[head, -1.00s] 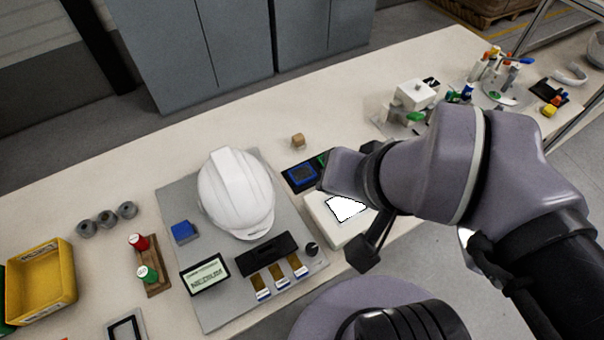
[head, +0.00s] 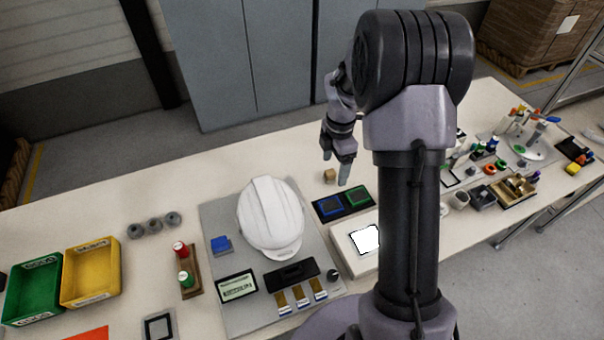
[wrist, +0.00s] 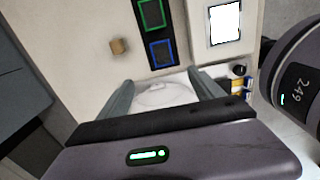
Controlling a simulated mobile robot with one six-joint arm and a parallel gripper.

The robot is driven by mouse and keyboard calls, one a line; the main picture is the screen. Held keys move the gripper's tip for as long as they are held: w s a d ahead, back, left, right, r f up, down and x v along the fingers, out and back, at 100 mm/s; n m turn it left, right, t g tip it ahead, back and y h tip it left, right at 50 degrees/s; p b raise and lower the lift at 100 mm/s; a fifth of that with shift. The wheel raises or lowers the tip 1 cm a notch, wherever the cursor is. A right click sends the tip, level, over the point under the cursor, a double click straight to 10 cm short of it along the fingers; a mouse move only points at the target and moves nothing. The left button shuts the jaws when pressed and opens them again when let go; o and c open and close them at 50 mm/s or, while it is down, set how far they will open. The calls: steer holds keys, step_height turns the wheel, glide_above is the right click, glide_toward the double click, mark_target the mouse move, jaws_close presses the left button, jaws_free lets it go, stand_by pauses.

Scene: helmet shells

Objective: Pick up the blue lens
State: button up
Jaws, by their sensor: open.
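The blue lens (head: 330,206) is a dark square with a blue rim, lying in a black tray (head: 343,215) beside a green-rimmed square (head: 357,197). The wrist view shows the blue lens (wrist: 161,53) a little ahead of the fingertips, with the green one (wrist: 151,14) further off. My gripper (head: 335,163) is open and empty, fingers down, over the back part of the bench behind the tray. In the wrist view my gripper (wrist: 160,77) has its fingers spread wide with nothing between them. It stands apart from the lens.
A white helmet shell (head: 270,218) stands on a grey mat left of the tray. A white box with a bright screen (head: 365,240) sits just in front of the tray. A small tan block (head: 330,176) is close to my gripper. My arm hides part of the bench.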

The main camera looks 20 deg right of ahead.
steer(key=b, duration=0.4)
glide_above(331, 205)
steer(key=f, duration=1.2)
steer(key=shift+w+f, duration=0.15)
steer(key=shift+w, duration=0.05)
step_height(331, 205, down, 6)
steer(key=shift+s+r+b, duration=0.15)
steer(key=shift+r+b, duration=0.1)
steer(key=shift+b, duration=0.95)
steer(key=shift+r, duration=0.15)
steer(key=shift+c, duration=0.7)
steer(key=c, duration=1.3)
